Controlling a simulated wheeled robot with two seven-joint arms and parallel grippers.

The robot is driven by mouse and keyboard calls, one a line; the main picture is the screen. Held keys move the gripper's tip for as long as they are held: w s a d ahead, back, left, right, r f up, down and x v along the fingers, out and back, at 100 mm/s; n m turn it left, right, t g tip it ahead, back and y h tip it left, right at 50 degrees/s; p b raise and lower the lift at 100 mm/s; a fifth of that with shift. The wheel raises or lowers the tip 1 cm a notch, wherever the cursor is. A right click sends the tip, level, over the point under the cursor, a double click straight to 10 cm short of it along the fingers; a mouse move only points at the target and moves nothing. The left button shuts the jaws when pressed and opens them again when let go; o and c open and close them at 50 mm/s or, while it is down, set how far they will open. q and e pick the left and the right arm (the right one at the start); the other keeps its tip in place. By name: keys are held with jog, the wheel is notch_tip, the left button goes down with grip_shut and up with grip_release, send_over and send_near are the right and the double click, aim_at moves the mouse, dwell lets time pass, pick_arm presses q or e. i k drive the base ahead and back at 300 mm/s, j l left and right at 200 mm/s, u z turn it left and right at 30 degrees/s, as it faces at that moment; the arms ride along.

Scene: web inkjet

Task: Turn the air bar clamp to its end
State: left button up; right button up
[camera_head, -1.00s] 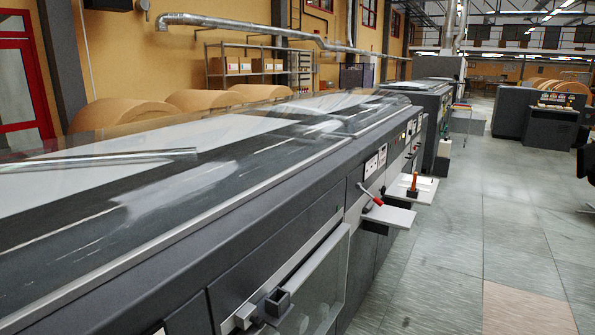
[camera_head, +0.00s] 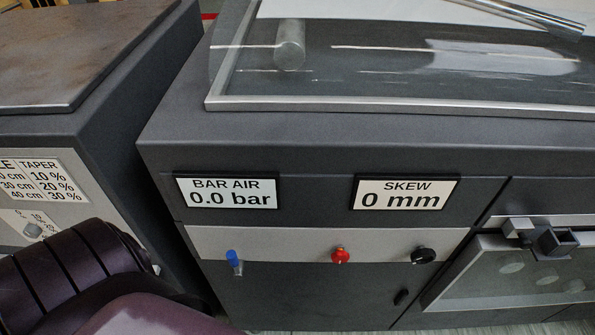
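In the head view a panel strip (camera_head: 300,248) on the dark machine front carries a small blue-topped lever (camera_head: 234,262), a red knob (camera_head: 340,256) and a black knob (camera_head: 422,255). None is labelled as the air bar clamp, so I cannot tell which it is. Above them a display (camera_head: 230,194) reads "BAR AIR 0.0 bar" and another (camera_head: 405,194) reads "SKEW 0 mm". The blue lever hangs below the bar air display. A dark purple arm part of mine fills the lower left corner. Neither gripper shows, and nothing of mine touches the controls.
A neighbouring cabinet (camera_head: 120,150) stands at left, with a taper table (camera_head: 45,178) and a dial (camera_head: 32,228) on it. A glass cover (camera_head: 400,70) lies on the machine top. At right a dark square bracket (camera_head: 555,242) sticks out above a clear panel.

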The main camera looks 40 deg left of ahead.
aim_at(340, 255)
jog(key=u, duration=0.7)
jog(key=z, duration=1.45)
jog(key=u, duration=1.45)
